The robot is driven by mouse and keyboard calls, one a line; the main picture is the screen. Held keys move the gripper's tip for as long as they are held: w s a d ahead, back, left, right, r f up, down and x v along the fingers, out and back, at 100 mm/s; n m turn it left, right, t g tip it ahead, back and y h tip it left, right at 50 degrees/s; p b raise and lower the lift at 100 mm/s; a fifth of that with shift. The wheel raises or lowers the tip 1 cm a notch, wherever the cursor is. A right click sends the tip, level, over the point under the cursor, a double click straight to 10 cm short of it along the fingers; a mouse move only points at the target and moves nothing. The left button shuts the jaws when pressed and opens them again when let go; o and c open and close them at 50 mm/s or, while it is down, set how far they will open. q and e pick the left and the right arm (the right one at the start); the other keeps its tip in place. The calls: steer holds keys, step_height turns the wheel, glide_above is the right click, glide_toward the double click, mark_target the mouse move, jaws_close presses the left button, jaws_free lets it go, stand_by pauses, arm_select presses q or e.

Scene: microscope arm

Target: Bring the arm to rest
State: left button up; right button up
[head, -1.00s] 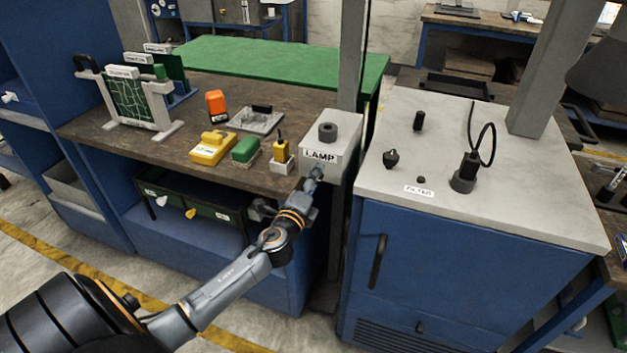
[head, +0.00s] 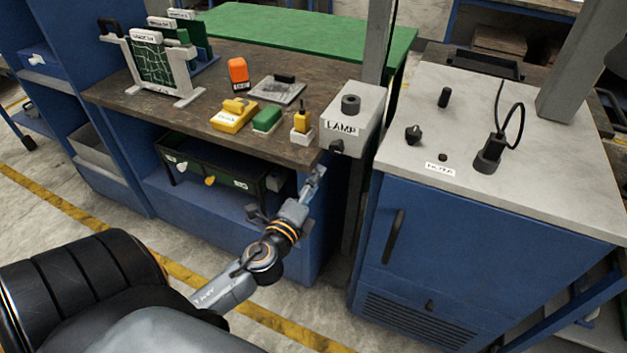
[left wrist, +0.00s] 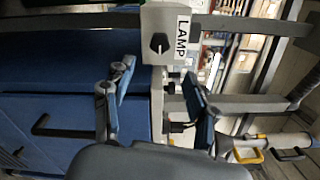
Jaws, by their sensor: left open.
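My left arm (head: 262,262) reaches in from the lower left of the head view. Its gripper (head: 285,191) is open and empty, in front of the dark bench's front edge and below the lamp box. The grey box labelled LAMP (head: 368,112) stands at the bench's right end, with a dark knob (head: 337,147) on its front. In the left wrist view the open gripper (left wrist: 158,83) has nothing between its fingers. The lamp box (left wrist: 163,20) and its knob (left wrist: 158,44) show beyond the fingertips, apart from them. My right gripper is not in view.
The bench top (head: 205,112) holds a yellow case (head: 233,116), a green block (head: 267,119) and an orange device (head: 238,72). A dark bin (head: 225,170) sits beneath. A blue cabinet (head: 470,255) stands right. Floor left of the arm is clear.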

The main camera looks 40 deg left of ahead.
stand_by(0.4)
arm_select(q)
steer(key=s+d+f+n+g+h, duration=0.1)
steer(key=s+f+n+g, duration=0.2)
steer(key=f, duration=0.9)
steer(key=s+f+n+g, duration=0.2)
steer(key=s+f+g, duration=0.15)
steer(key=f, duration=0.75)
steer(key=s+d+f+n+g+h, duration=0.15)
steer(key=s+f, duration=0.25)
steer(key=f, duration=0.8)
steer(key=s+d+f+n+g, duration=0.2)
steer(key=s+f, duration=0.4)
steer(key=s, duration=0.3)
steer(key=s+d+f+n+g+h, duration=0.1)
steer(key=s+d+f+n+g, duration=0.2)
steer(key=s+f, duration=0.4)
steer(key=s+d+f+n+g+h, duration=0.1)
steer(key=s+d+f+n+g, duration=0.2)
steer(key=s, duration=1)
step_height(320, 180, down, 3)
steer(key=shift+s+d+f+n, duration=0.15)
steer(key=shift+d+n, duration=0.15)
steer(key=shift+n, duration=0.45)
